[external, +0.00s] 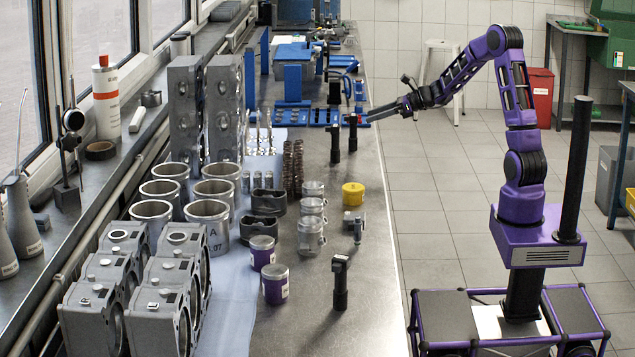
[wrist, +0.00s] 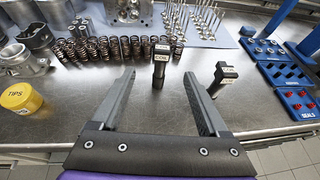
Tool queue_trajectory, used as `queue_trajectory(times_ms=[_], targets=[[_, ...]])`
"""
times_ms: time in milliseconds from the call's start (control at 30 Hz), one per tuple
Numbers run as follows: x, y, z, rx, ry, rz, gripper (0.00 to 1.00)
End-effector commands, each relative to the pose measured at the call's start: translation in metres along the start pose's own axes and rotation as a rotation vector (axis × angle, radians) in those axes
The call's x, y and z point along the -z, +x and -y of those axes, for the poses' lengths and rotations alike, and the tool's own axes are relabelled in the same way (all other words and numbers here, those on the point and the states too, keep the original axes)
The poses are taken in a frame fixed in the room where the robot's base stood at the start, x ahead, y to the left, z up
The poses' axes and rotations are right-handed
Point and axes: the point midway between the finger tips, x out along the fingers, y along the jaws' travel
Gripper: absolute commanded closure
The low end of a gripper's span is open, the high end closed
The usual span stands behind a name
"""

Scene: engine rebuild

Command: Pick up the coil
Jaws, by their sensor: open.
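Several black ignition coils stand upright on the steel bench. In the wrist view one coil with a COIL label (wrist: 160,68) stands ahead, between the lines of my fingers, apparently beyond their tips. A second coil (wrist: 222,76) leans in the picture to the right of the right finger. The external view shows two coils close together at the far bench part, one (external: 335,134) left of the other (external: 352,134), and a third coil (external: 340,283) near the front. My gripper (external: 371,116) is open and empty, reaching over the bench's right edge; its spread fingers fill the wrist view (wrist: 159,75).
A row of springs (wrist: 120,48) stands behind and left of the nearer coil. Blue seal trays (wrist: 275,72) lie at right, with a blue stand above. A yellow TIPS tub (wrist: 20,97) stands at left. Bare steel lies between the fingers.

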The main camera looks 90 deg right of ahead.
Motion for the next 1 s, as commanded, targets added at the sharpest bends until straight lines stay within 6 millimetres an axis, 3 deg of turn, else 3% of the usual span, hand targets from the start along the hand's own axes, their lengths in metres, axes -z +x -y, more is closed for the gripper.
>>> queue_trajectory(times_ms=[167, 600, 867, 1000], targets=[[0.003, 0.021, -0.001, -0.005, 0.014, 0.003, 0.22], [0.002, 0.109, 0.000, -0.003, 0.011, 0.003, 0.22], [0.002, 0.127, 0.001, -0.002, 0.009, 0.002, 0.22], [0.005, 0.147, 0.003, -0.003, 0.010, 0.002, 0.22]])
